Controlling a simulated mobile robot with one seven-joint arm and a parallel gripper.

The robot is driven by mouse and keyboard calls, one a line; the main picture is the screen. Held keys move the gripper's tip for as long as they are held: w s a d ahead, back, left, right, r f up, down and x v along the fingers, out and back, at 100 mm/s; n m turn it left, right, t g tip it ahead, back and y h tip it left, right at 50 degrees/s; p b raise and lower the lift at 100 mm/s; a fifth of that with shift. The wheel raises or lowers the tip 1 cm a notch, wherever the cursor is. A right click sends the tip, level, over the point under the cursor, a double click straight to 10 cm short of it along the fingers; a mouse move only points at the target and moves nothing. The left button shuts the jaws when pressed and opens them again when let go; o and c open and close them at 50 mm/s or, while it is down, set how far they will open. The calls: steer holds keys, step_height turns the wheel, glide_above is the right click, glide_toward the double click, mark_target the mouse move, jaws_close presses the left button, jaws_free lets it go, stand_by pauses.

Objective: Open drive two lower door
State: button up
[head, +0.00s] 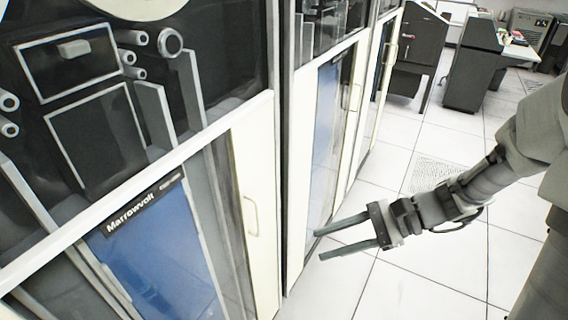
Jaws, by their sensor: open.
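A row of tape drive cabinets runs away from me on the left. The nearest has a lower door (165,245) with a blue panel, a "Marrowvoll" label and a slim cream handle (251,215) at its right edge. The second cabinet's lower door (325,135) is also blue with a cream frame, and its handle (355,97) is near the top right. Both doors look shut. No drive number is readable. My gripper (320,245) is open and empty, pointing left toward the lower part of the second cabinet, below its handle. Whether the fingertips touch it, I cannot tell.
A third cabinet with a handle (393,53) stands farther back. Beyond it are a dark desk-like unit (415,55) and a grey console (472,70). The white tiled floor (420,275) right of the cabinets is clear, with a perforated tile (432,175).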

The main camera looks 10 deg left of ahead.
steer(key=w+d+f+m+t+y+b, duration=0.25)
steer(key=w+f+m+t+y, duration=0.25)
steer(key=w+f+m, duration=0.3)
steer(key=w+a+b, duration=0.3)
steer(key=a, duration=1.4)
steer(key=shift+a, duration=0.35)
jaws_close()
stand_by(0.3)
